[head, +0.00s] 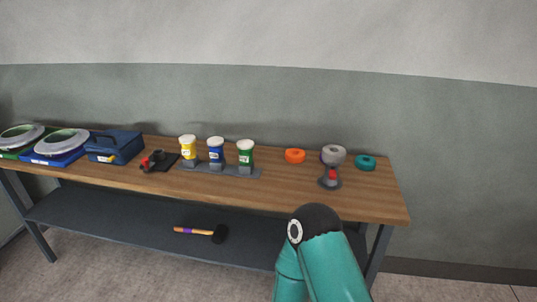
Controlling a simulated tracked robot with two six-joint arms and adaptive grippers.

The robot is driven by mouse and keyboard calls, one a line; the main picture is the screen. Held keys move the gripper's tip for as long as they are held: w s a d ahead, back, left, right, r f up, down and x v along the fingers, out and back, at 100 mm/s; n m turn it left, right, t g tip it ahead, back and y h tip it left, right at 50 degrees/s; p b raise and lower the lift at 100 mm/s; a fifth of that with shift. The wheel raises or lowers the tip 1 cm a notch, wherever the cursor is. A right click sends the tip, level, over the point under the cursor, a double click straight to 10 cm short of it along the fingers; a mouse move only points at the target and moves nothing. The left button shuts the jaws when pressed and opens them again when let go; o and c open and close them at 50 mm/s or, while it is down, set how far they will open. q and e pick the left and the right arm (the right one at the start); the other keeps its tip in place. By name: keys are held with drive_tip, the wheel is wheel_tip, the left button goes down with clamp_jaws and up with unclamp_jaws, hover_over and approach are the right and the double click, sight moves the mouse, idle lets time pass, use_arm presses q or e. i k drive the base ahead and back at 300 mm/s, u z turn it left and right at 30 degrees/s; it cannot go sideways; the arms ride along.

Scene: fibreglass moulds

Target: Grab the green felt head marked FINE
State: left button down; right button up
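A green-teal disc-shaped head (365,162) lies at the right end of the wooden workbench (385,200). It looks like the green felt head, but no FINE marking can be read at this size. An orange disc-shaped head (295,156) lies further left on the same bench. Between them, a grey round head (333,151) stands up close to a dark base with a red part (330,178). Neither of my grippers shows. A teal arm link of mine with a dark joint rises from the bottom, in front of the bench.
Yellow, blue and green white-lidded containers (216,150) stand on a grey rack at mid-bench. Left of them are a red-and-black tool (153,161), a blue box (115,146) and round moulds (62,142). A mallet (200,233) lies on the lower shelf. A wall stands behind.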

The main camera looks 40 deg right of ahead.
sight(245, 147)
drive_tip(key=z, duration=0.5)
drive_tip(key=i, duration=1)
